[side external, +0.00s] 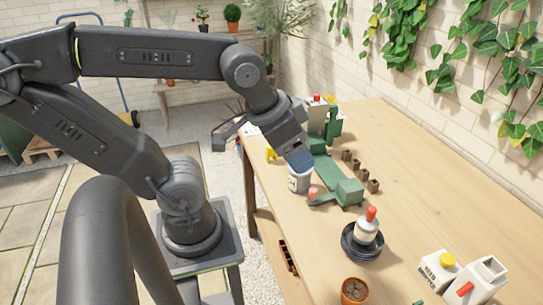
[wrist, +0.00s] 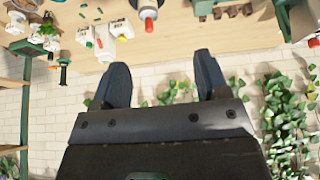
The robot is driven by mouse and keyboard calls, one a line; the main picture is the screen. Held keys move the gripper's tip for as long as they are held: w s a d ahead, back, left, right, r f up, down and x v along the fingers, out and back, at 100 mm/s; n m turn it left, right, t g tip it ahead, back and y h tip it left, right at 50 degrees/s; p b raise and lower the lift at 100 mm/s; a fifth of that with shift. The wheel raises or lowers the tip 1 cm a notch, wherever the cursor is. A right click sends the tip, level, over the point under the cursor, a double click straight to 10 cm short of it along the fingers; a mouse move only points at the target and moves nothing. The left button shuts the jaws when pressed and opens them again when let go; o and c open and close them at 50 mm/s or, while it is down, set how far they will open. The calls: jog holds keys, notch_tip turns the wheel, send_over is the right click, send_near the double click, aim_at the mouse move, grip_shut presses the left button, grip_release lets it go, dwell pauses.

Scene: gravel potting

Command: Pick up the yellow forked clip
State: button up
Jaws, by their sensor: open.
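A small yellow piece (side external: 271,154), which looks like the forked clip, is at the table's left edge in the side view. Its fork is too small to make out. My gripper (side external: 299,160) is just right of it in that picture, over a white can (side external: 299,183); whether it touches the can is unclear. In the wrist view my gripper (wrist: 160,78) has two dark fingers spread apart with nothing between them. I cannot make out the clip in the wrist view.
A green tool-like piece (side external: 345,192) lies right of the can. Small brown pots (side external: 362,175) stand behind it. A red-capped bottle (side external: 367,226) stands on dark saucers (side external: 350,243). White cartons (side external: 482,280) and a terracotta pot (side external: 354,291) are nearer.

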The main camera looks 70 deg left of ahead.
jog(key=shift+a, duration=0.1)
jog(key=m+g+y, duration=0.4)
jog(key=m+g, duration=0.2)
jog(key=m, duration=1.1)
send_over(271, 151)
jog(key=w+d, duration=0.1)
jog(key=d, duration=0.2)
notch_tip(271, 151, down, 15)
jog(key=x, duration=0.8)
jog(key=shift+a, duration=0.1)
jog(key=shift+x, duration=3.05)
jog(key=c, duration=1)
